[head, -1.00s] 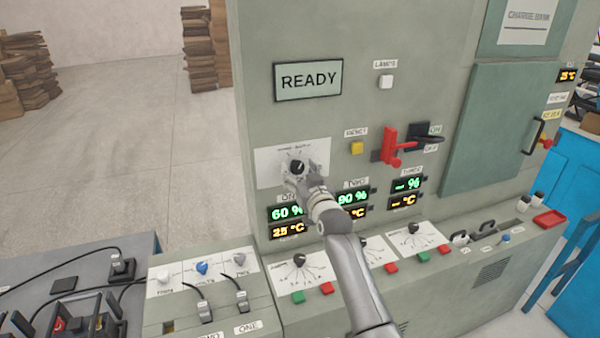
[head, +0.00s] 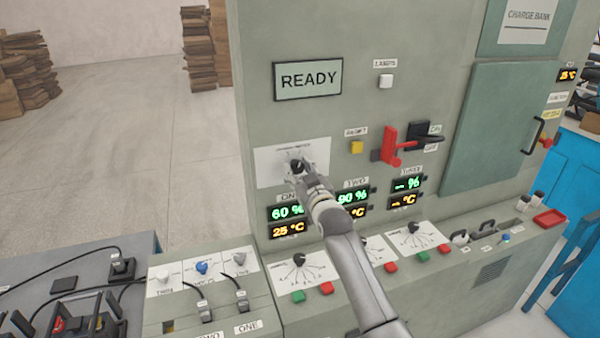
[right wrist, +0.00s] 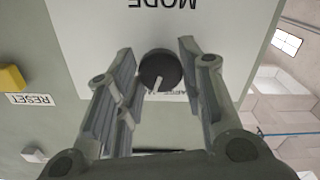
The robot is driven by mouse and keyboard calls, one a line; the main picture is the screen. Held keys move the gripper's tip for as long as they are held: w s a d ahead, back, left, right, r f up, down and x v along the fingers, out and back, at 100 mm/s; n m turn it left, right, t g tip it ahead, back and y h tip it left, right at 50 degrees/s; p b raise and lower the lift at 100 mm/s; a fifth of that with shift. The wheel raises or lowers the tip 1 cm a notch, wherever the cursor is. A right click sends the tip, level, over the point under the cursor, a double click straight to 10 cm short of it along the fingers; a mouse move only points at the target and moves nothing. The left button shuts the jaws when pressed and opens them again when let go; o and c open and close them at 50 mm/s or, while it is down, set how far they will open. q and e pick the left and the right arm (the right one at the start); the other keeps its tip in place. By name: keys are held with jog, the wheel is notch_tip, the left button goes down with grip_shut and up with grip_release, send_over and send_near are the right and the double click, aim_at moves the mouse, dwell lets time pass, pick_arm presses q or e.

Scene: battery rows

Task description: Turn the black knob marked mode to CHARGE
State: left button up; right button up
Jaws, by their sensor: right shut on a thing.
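The black mode knob (head: 297,166) sits on a white plate (head: 320,150) on the green-grey panel, below the READY sign. In the right wrist view the knob (right wrist: 160,70) appears upside down with the word MODE, its white pointer line toward the bottom of the picture. My right gripper (head: 302,172) is at the knob, its fingers on either side and shut on it. The fingers also show in the right wrist view (right wrist: 158,75). Small lettering by the knob is partly hidden, so I cannot read which setting the pointer is on. My left gripper is out of view.
A yellow reset button (head: 356,147), a red lever (head: 392,145) and a black handle (head: 420,137) stick out right of the knob. Number displays (head: 286,212) sit just below it. A sloped console with smaller knobs (head: 299,260) lies beneath my arm.

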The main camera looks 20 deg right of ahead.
jog(key=n, duration=0.4)
jog(key=shift+n, duration=2.6)
jog(key=o, duration=1)
jog(key=shift+o, duration=0.2)
jog(key=s, duration=1.2)
jog(key=shift+d, duration=0.3)
